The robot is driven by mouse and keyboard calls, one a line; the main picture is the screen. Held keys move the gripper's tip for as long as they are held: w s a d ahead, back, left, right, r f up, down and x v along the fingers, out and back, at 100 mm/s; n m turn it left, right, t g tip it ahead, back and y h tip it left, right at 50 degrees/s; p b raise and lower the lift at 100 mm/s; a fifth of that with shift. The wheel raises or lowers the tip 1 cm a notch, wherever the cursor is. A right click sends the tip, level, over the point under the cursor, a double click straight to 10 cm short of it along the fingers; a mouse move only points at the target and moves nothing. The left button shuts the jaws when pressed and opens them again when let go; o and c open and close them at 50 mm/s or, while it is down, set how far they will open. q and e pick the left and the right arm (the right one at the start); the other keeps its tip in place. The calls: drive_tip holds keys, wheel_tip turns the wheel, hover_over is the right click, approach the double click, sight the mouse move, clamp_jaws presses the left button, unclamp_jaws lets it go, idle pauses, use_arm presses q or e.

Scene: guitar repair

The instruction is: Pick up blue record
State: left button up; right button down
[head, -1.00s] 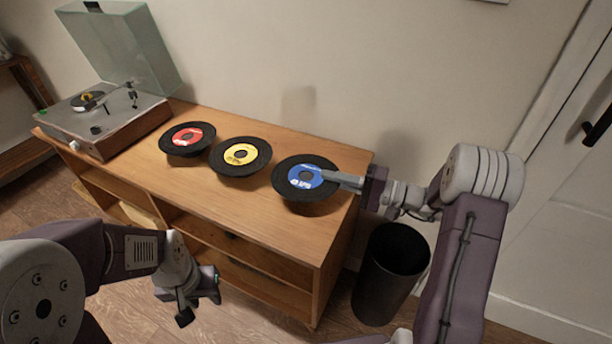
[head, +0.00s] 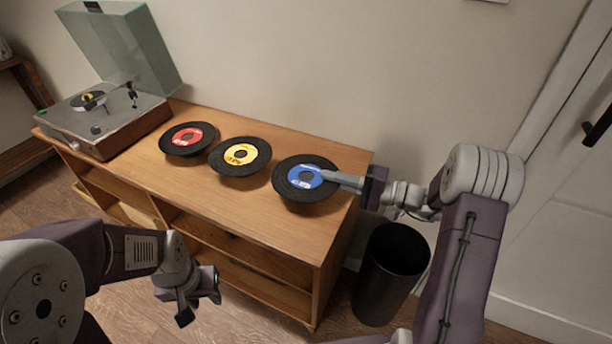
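The blue record (head: 291,190), a black disc with a blue centre label, is at the right end of the wooden cabinet's top. My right gripper (head: 336,178) reaches in from the right, with its fingers at the record's right side, overlapping the edge of the blue label. The fingers look close together, but I cannot tell whether they grip the disc or lie just over it. My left gripper (head: 195,300) hangs in front of the cabinet, away from the records, and its fingers look apart and empty.
A yellow-label record (head: 262,163) and a red-label record (head: 171,145) lie to the left on the wooden cabinet (head: 230,205). A turntable (head: 120,128) with a raised clear lid stands at the far left. A black bin (head: 392,275) stands by the cabinet's right end.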

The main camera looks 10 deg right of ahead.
idle(0.4)
wheel_tip(320, 180, up, 5)
drive_tip(key=shift+f+p, duration=0.1)
drive_tip(key=shift+p, duration=1.05)
drive_tip(key=s+a+r+p, duration=0.2)
drive_tip(key=s+r, duration=0.4)
drive_tip(key=s, duration=0.5)
drive_tip(key=shift+a+r, duration=0.15)
drive_tip(key=shift+a, duration=0.55)
